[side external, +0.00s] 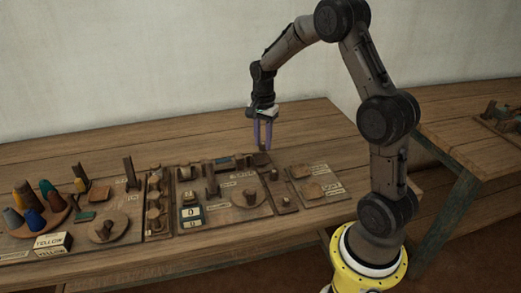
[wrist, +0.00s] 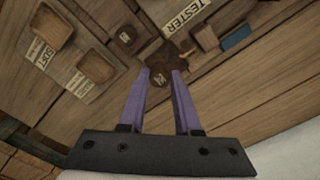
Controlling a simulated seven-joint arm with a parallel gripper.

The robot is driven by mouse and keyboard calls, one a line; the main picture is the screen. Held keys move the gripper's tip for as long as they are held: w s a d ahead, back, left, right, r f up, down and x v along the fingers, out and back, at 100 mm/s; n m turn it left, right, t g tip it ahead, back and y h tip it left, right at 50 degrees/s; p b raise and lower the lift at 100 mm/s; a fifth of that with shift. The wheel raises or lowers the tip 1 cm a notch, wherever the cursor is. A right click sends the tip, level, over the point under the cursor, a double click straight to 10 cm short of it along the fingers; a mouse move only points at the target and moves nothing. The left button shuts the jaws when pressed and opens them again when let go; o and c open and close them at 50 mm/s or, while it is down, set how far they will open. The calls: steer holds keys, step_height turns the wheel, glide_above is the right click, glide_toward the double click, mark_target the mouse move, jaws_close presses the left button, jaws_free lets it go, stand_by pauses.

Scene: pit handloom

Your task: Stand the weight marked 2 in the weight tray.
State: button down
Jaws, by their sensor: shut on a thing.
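My gripper (side external: 262,137) is shut on a small dark brown weight (wrist: 160,77), held by its purple fingertips. The weight's top has a pale mark that looks like a turned 2, too small to be sure. In the side view the weight (side external: 263,148) hangs between the fingertips, seemingly above the boards. Another dark weight (wrist: 126,35) with a pale mark stands beside the held one, to its upper left in the wrist view. It appears to stand in a narrow wooden strip, likely the weight tray (side external: 290,211). The held weight's underside is hidden.
A board labelled TESTER (wrist: 187,15) lies close by, with a blue piece (wrist: 235,38) on it. Two square wooden pads (side external: 312,190) lie on the right board. Coloured cones (side external: 34,220) and a row of knobs (side external: 154,200) fill the left.

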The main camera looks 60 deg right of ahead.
steer(key=shift+w+d+f, duration=0.25)
steer(key=shift+w+f, duration=0.35)
steer(key=shift+f, duration=1.7)
steer(key=shift+f, duration=0.1)
